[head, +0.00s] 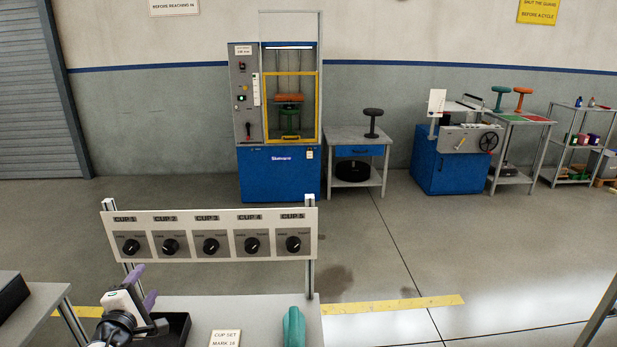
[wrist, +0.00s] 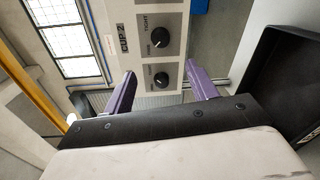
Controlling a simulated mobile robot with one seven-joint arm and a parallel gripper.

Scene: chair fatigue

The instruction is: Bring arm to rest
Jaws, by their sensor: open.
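My gripper (head: 144,286) is at the lower left of the head view, above the near bench and in front of the left end of the knob panel. Its two purple fingers are spread apart with nothing between them. In the wrist view the open fingers (wrist: 161,77) point toward the panel (wrist: 143,18), which appears turned sideways. A black knob (wrist: 161,80) shows in the gap between the fingers, and another knob (wrist: 158,37) lies beyond. I cannot tell the exact distance to the panel, but no finger visibly touches a knob.
The white panel (head: 211,218) with several cup knobs stands on posts at the bench. A black tray (head: 176,327) sits beside my gripper, and a teal object (head: 293,327) stands farther right. A blue test machine (head: 279,173) stands by the wall. Open floor lies right of the bench.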

